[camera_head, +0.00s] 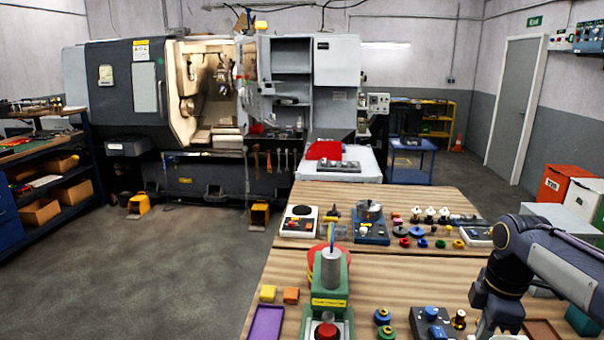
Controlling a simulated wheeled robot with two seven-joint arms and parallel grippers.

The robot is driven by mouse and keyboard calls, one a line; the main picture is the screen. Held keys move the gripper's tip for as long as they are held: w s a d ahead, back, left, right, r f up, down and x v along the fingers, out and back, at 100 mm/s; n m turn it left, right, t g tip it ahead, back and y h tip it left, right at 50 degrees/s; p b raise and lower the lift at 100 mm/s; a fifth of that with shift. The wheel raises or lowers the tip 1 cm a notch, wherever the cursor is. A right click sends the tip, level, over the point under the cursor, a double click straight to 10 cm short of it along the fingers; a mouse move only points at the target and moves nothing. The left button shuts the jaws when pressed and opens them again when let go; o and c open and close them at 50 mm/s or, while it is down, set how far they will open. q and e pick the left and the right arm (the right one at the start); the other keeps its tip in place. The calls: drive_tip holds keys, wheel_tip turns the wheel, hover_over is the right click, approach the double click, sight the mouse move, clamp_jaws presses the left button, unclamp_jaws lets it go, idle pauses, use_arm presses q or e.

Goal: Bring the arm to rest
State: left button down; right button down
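One arm of mine, the right, comes in from the right edge over the table (390,262). It bends down at a dark joint near the table's right side. My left arm and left gripper are not in view.
A green press-like device (330,275) with a red button stands mid-front. A purple tray (265,322), yellow and orange blocks, a blue-knobbed box (432,322) and several small knobs and spools lie around. A lathe (200,95) stands behind. Floor at left is clear.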

drive_tip(key=s+a+f+m+t+y, duration=0.1)
drive_tip(key=s+a+f+m+t, duration=0.1)
drive_tip(key=s+a+m, duration=0.4)
drive_tip(key=s+a+f+m+t+y, duration=0.2)
drive_tip(key=s+a+m+t, duration=0.1)
drive_tip(key=s+a+m, duration=0.4)
drive_tip(key=s+m, duration=0.3)
drive_tip(key=s, duration=0.4)
drive_tip(key=shift+f, duration=0.25)
drive_tip(key=c, duration=2.1)
unclamp_jaws()
